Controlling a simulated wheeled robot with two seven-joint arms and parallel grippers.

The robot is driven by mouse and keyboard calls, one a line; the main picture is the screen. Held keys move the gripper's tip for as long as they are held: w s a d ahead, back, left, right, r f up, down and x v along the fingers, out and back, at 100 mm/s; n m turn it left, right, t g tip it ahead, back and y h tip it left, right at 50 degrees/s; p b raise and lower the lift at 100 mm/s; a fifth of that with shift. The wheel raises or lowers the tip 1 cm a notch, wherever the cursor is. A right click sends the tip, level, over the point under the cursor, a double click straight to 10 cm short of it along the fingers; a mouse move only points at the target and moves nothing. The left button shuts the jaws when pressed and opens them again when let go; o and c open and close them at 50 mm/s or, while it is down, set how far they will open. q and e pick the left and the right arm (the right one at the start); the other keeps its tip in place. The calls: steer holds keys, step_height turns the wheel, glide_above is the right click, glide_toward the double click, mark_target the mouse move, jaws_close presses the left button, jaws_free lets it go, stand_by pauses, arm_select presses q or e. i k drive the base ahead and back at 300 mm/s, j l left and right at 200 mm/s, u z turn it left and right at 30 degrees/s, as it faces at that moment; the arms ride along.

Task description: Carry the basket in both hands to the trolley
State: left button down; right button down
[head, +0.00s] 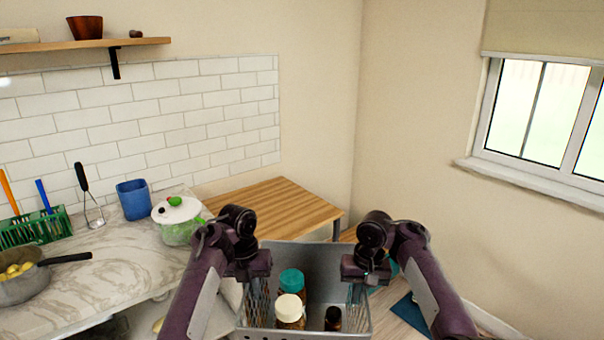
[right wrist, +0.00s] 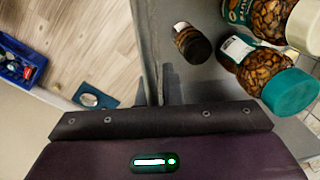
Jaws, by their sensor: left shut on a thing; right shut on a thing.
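The grey basket (head: 318,258) is in front of me at the bottom of the head view, with its near part cut off by the frame. It holds a teal-lidded jar (head: 291,280), a cream-lidded jar (head: 289,309) and a small dark jar (head: 333,318). My left gripper (head: 250,278) is shut on the basket's left side and my right gripper (head: 362,278) on its right side. The right wrist view shows the basket's wall (right wrist: 150,45) and the jars inside. A wood-topped stand (head: 275,205) is in the corner beyond the basket; I cannot tell if it is the trolley.
A marble counter (head: 110,265) on the left bears a pan (head: 22,285), a white-lidded pot (head: 178,220), a blue cup (head: 134,200) and a green rack (head: 35,228). A shelf (head: 90,44) is above. On the floor lie a blue crate (right wrist: 20,60) and a dark blue item (right wrist: 92,97).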

mark_target(267, 206)
steer(key=i+z, duration=0.25)
steer(key=i, duration=0.4)
steer(key=i+z, duration=0.3)
steer(key=i, duration=0.3)
steer(key=i+j+z, duration=0.1)
steer(key=i+z, duration=0.15)
steer(key=i, duration=0.85)
steer(key=i+u, duration=0.25)
steer(key=i, duration=0.15)
steer(key=i+l+u, duration=0.1)
steer(key=i+u, duration=0.3)
steer(key=u, duration=1.55)
